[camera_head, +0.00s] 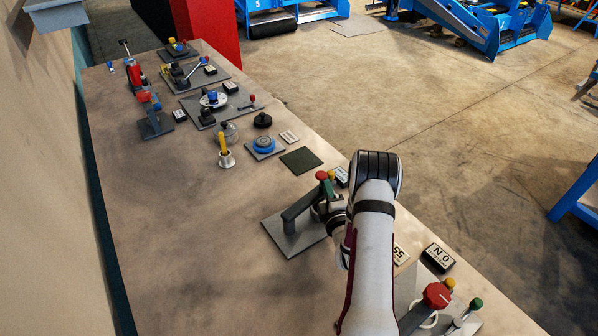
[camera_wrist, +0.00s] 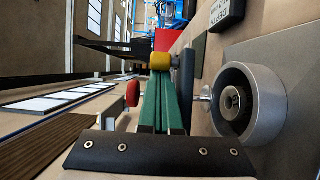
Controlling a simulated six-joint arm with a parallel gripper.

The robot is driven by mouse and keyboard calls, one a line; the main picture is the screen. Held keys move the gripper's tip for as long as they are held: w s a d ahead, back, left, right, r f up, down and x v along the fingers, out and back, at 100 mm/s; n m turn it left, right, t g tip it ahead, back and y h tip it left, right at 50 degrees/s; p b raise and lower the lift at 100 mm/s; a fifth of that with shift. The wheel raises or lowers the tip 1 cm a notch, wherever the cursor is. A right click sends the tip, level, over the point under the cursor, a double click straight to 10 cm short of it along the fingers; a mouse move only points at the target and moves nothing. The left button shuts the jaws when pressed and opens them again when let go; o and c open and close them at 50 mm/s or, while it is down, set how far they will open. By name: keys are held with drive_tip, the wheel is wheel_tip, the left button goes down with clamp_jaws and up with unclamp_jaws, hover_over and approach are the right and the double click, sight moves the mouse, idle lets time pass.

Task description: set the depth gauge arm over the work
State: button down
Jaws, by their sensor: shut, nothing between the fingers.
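The likely depth gauge (camera_head: 293,238) stands on a square grey plate at the middle of the bench in the head view. Its grey sloping arm (camera_head: 300,208) rises toward a red knob (camera_head: 321,176). My gripper's green fingers (camera_wrist: 163,98) lie together in the wrist view, with nothing between them. A yellow knob (camera_wrist: 160,61) shows at their far end and a red knob (camera_wrist: 133,93) on their left. A grey hollow cylinder (camera_wrist: 262,105) is to their right. Contact with a knob cannot be told.
A dark green pad (camera_head: 301,160), a blue round dial (camera_head: 264,145) and a yellow-handled cup (camera_head: 225,155) sit beyond the gauge. A panel with a red dial (camera_head: 438,295) is at the near right. The bench (camera_head: 180,240) is clear on the left.

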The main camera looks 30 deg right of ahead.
drive_tip(key=shift+s, duration=0.3)
idle(0.4)
drive_tip(key=s+a, duration=0.6)
drive_tip(key=shift+s+a, duration=0.25)
drive_tip(key=shift+a, duration=0.1)
drive_tip(key=d, duration=0.2)
drive_tip(key=s, duration=0.1)
drive_tip(key=shift+s+d+r+m+h, duration=0.1)
drive_tip(key=shift+d+r+m+h, duration=0.2)
drive_tip(key=shift+d+h, duration=0.1)
drive_tip(key=shift+w, duration=0.3)
drive_tip(key=x, duration=0.9)
drive_tip(key=shift+w+d+f, duration=0.2)
drive_tip(key=shift+f, duration=0.05)
